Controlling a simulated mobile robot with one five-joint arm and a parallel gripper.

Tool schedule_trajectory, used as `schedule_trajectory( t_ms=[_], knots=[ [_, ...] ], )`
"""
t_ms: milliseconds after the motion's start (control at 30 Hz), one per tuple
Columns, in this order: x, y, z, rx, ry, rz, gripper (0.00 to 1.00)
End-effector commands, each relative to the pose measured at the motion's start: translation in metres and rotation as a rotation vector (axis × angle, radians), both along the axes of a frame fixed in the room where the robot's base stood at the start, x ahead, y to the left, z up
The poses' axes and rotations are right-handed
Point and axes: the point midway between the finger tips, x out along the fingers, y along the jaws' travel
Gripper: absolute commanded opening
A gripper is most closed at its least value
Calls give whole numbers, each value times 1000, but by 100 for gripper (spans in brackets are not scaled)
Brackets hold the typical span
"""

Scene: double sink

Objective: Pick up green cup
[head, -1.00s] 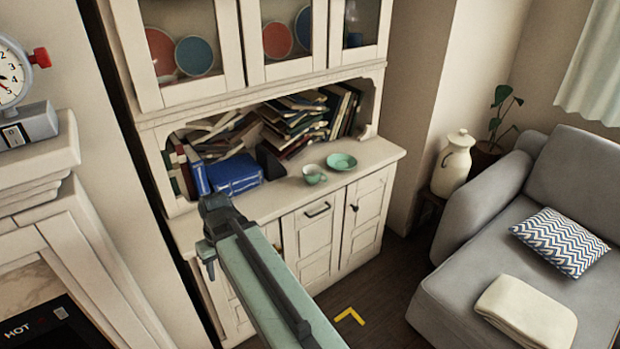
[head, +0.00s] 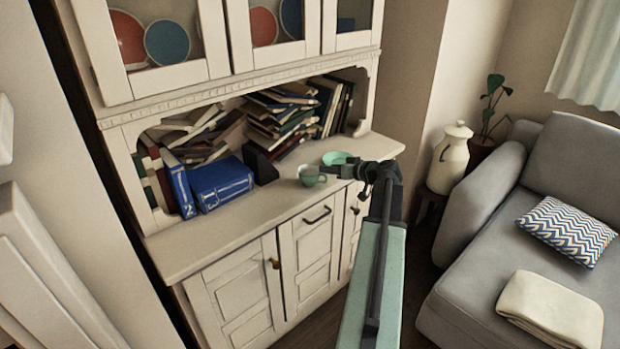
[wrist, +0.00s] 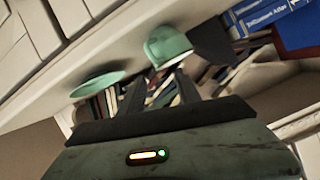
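The green cup (head: 312,176) stands on the cabinet counter, left of a green dish (head: 336,158). In the wrist view the cup (wrist: 168,45) shows above the fingertips, slightly right of centre, in a tilted picture. The dish (wrist: 97,84) is to its left. My gripper (head: 362,174) is at the counter's front edge, right of the cup, and overlaps part of the dish in the head view. In the wrist view its two dark fingers (wrist: 158,88) are apart with nothing between them. The gripper does not appear to touch the cup.
Blue books (head: 221,184) and piled books (head: 285,118) fill the shelf behind the counter. A dark object (head: 262,165) stands behind the cup. The counter's left front (head: 205,240) is clear. A cream jug (head: 449,160) and grey sofa (head: 500,225) are at right.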

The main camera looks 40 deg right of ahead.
Motion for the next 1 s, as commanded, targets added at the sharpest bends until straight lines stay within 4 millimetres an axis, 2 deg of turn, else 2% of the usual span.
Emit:
schedule_trajectory(
  t_ms=[133,300,467,733,967,1000],
  knots=[
    [4,-3,-4,0,1,-2,40],
    [18,-7,-12,0,2,-9,40],
    [22,-9,-14,0,3,-13,40],
    [61,-11,-31,1,2,-14,40],
    [62,-10,-29,1,2,-18,40],
    [62,-10,-29,1,2,-18,28]
  ],
)
